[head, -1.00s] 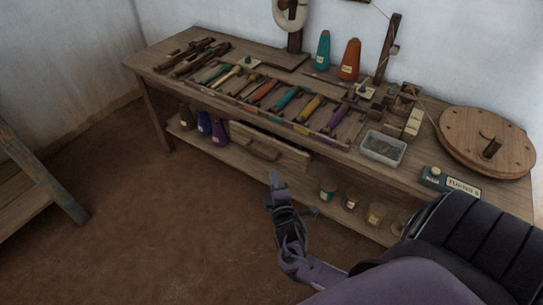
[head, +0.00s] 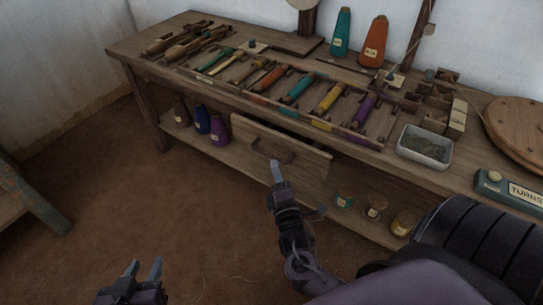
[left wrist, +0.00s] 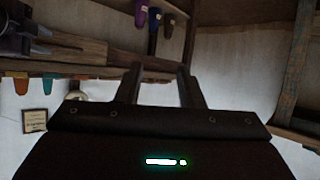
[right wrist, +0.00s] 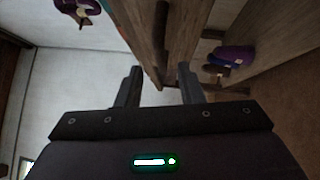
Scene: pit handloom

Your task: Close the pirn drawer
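The pirn drawer (head: 305,158) is a plain wooden front under the loom-side bench, standing out from the bench edge with a dark gap above it. Its curved handle (head: 268,153) is on the front face. My right gripper (head: 278,170) is just in front of the drawer near the handle; its fingers are apart in the right wrist view (right wrist: 158,85), with nothing between them. I cannot tell whether it touches the drawer. My left gripper (head: 143,270) is open and empty, low over the floor, well away from the drawer; its spread fingers show in the left wrist view (left wrist: 158,88).
The bench top holds a rack of coloured pirns (head: 298,88), a metal tray (head: 425,147) and thread cones (head: 374,42). The lower shelf holds dark cones (head: 218,130) at left and small jars (head: 376,206) at right. The brown floor in front is clear.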

